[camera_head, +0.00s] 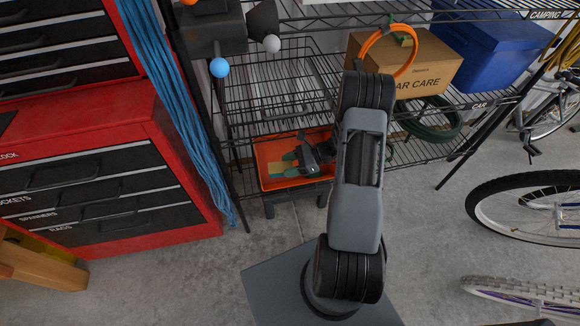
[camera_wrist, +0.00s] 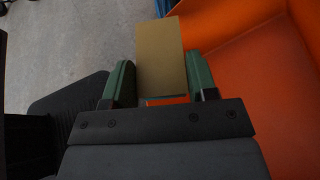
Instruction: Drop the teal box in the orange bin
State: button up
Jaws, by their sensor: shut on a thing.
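My gripper (camera_wrist: 158,80) is shut on the teal box (camera_wrist: 161,50). In the wrist view the box shows a tan-olive face with a thin greenish lower edge, between two green-padded fingers. In the head view the box (camera_head: 284,168) is small and partly hidden by my gripper (camera_head: 303,160), which appears over the orange bin. The orange bin (camera_head: 264,149) sits low by the wire rack. Its orange inside (camera_wrist: 255,75) fills the right of the wrist view, and a strip of orange shows just below the box. How high the box is above the bin floor I cannot tell.
The wire shelving (camera_head: 262,95) stands close behind and above the bin, with a cardboard box (camera_head: 428,62) and a blue tote (camera_head: 495,50). A red tool chest (camera_head: 100,160) stands at left. Bicycles (camera_head: 530,205) are at right. Concrete floor is clear between.

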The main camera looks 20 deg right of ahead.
jog(key=o, duration=1)
jog(key=shift+d, duration=0.1)
jog(key=p+v, duration=0.1)
jog(key=v, duration=1.2)
jog(key=shift+d+r, duration=0.2)
jog(key=shift+d, duration=0.05)
jog(key=shift+s, duration=0.15)
